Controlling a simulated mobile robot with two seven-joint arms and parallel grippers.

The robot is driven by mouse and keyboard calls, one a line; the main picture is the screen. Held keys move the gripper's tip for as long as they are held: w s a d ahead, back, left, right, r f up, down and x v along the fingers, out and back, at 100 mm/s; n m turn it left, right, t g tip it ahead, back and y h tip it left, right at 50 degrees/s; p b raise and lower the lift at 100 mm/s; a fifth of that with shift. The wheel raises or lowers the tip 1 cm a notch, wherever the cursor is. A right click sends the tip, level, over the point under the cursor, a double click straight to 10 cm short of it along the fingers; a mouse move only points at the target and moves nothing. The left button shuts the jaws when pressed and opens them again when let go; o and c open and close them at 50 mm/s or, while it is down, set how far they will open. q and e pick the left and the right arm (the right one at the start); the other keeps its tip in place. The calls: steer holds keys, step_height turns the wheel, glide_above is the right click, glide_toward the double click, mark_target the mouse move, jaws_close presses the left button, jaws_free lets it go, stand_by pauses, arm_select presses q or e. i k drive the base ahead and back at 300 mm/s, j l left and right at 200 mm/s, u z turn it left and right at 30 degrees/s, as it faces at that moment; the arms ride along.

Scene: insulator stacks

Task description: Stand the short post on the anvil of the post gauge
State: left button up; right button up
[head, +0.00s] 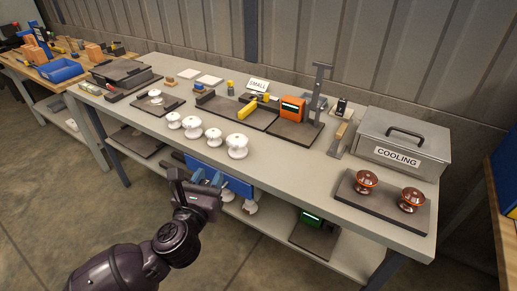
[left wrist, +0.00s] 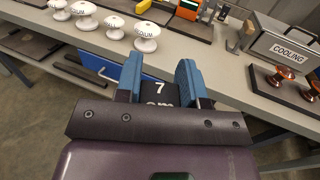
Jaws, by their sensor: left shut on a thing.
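My left gripper (head: 212,181) is in front of the table's front edge, below the tabletop. In the left wrist view its blue fingers (left wrist: 160,84) are shut on a dark piece marked "7 cm" (left wrist: 160,92), which I take for the short post. Its full shape is hidden by the gripper. What looks like the post gauge, a grey upright (head: 318,95) on a dark base (head: 295,131) beside an orange unit (head: 292,109) with a green display, stands at the table's back. I cannot make out its anvil. My right gripper is not in view.
Several white insulators (head: 213,135) stand along the table (head: 265,162). A grey COOLING box (head: 402,144) and a dark tray (head: 378,203) with two brown insulators (head: 366,181) are at right. A blue panel (head: 233,184) hangs under the front edge.

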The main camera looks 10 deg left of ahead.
mark_target(302, 134)
steer(key=i+z, duration=0.2)
steer(key=z, duration=0.15)
steer(key=i+j+z, duration=0.15)
steer(key=z, duration=0.2)
